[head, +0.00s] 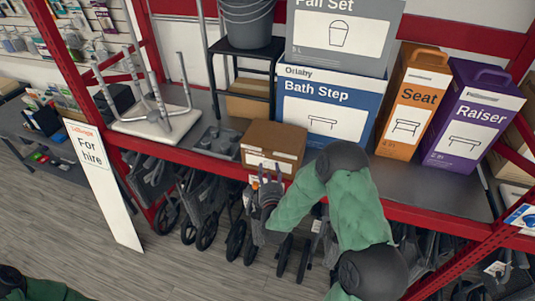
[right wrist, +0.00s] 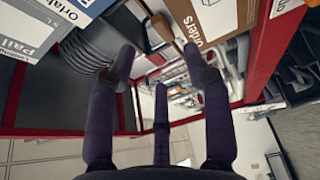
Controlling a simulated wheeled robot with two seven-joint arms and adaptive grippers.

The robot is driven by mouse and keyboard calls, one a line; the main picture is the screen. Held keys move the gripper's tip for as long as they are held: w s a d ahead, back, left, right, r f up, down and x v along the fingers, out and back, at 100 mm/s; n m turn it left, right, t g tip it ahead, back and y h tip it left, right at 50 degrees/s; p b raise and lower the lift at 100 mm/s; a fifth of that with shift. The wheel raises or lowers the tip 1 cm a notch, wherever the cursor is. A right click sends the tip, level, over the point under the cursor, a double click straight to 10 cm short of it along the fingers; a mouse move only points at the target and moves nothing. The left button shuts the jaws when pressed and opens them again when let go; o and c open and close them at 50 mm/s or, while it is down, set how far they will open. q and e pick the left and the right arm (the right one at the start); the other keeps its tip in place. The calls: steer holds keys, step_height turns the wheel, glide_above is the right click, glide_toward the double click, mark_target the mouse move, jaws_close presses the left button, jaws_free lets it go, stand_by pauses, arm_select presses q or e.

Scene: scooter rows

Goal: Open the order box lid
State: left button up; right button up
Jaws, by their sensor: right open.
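The order box is a small brown cardboard box (head: 272,145) with a white label on its front, on the grey shelf. Its top looks closed in the head view. In the right wrist view its printed side (right wrist: 222,14) shows at the top, with part of the word "Orders". My right gripper (head: 268,184) is just in front of and below the box at the shelf's front edge. Its fingers are spread and empty, and they also show in the right wrist view (right wrist: 159,57). A thin brown piece shows beyond the fingertips there. My left gripper is out of view.
A blue Bath Step box (head: 330,110) stands behind and right of the order box. An orange Seat box (head: 408,105) and purple Raiser box (head: 468,120) stand farther right. A white-seated stool (head: 155,124) is at left. Folded wheeled frames hang below the red shelf edge (head: 420,217).

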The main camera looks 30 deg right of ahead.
mark_target(267, 154)
steer(key=p+x, duration=0.1)
steer(key=x, duration=0.7)
steer(key=shift+w+d, duration=0.1)
steer(key=shift+w, duration=0.1)
steer(key=shift+c, duration=0.2)
jaws_close()
